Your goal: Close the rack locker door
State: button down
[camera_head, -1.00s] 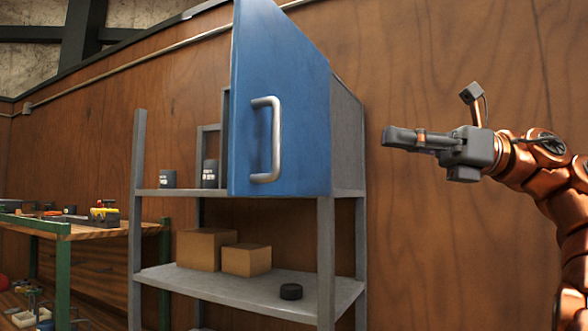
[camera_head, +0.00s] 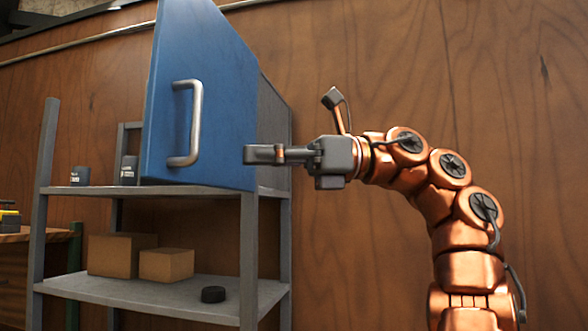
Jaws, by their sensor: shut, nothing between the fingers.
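The blue locker door (camera_head: 222,110) is partly open. Its left edge swings out toward me, and its right edge is by the grey locker side (camera_head: 272,125). A silver bar handle (camera_head: 196,125) stands upright on its outer face. The door hides most of the locker's inside. My gripper (camera_head: 247,154) is shut and empty, pointing left. Its fingertips overlap the door's lower right edge in the picture, to the right of the handle. I cannot tell whether they touch the door.
The grey rack (camera_head: 248,270) carries the locker. Its lower shelf (camera_head: 110,290) holds two cardboard boxes (camera_head: 122,255) and a black puck (camera_head: 213,294). Dark cans (camera_head: 129,170) stand left of the door. A wooden workbench (camera_head: 15,237) is at far left. Wooden wall fills the right side.

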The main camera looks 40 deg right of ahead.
jog(key=shift+b+x, duration=0.5)
jog(key=shift+x, duration=2.25)
